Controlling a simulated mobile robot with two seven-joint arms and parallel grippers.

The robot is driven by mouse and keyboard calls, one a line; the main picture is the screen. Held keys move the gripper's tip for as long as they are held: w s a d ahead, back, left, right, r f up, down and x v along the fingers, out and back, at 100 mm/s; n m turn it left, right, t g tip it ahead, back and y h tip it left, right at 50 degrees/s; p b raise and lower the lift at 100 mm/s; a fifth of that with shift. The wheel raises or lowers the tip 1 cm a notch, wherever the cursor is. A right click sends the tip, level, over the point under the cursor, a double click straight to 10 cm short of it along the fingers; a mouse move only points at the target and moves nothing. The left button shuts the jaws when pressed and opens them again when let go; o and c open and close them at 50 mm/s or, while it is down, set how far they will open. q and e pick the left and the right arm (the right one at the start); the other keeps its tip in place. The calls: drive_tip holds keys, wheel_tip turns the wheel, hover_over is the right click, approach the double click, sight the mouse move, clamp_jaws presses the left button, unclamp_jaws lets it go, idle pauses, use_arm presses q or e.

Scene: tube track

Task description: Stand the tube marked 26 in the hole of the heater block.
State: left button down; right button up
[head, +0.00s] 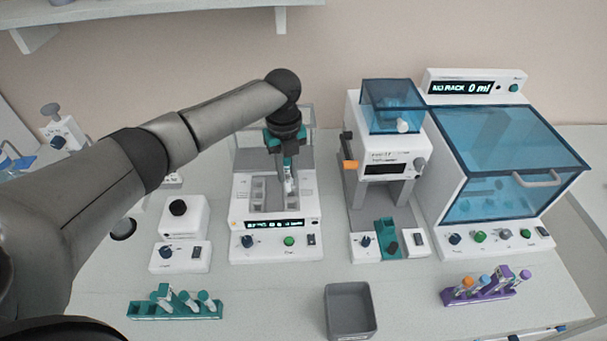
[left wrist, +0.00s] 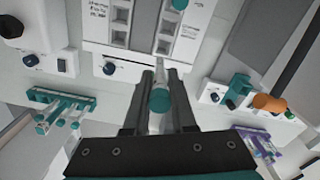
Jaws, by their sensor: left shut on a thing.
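My left gripper (head: 288,165) is shut on a tube (head: 288,184) above the white middle device. In the left wrist view the tube's teal cap (left wrist: 160,101) shows between the fingers (left wrist: 159,75); its number is not readable. The middle device, which looks like the heater block (head: 243,212), has a lit display and grey square pockets; they also show in the left wrist view (left wrist: 120,37). The tube is over the recess; I cannot tell whether its lower end is inside a hole. Another teal cap (left wrist: 180,4) shows at that view's top edge. My right gripper is out of view.
A teal rack (head: 205,311) with several tubes and a grey bin (head: 351,311) are in front. A purple rack (head: 485,294) stands front right. A black-knobbed device (head: 181,220) is left, a dispenser-like device (head: 385,160) right, and a blue-windowed cabinet (head: 520,160) far right.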

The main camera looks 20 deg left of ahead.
sight(290, 186)
use_arm(q)
drive_tip(key=shift+w+d+f, duration=0.1)
drive_tip(key=shift+w+f, duration=0.05)
drive_tip(key=shift+w, duration=0.2)
drive_tip(key=shift+f+b, duration=0.7)
wheel_tip(290, 186, down, 2)
drive_tip(key=shift+f+b, duration=0.25)
drive_tip(key=shift+b, duration=1)
drive_tip(key=shift+f+b, duration=0.5)
drive_tip(key=shift+b, duration=0.05)
drive_tip(key=shift+f, duration=0.4)
drive_tip(key=shift+f, duration=0.1)
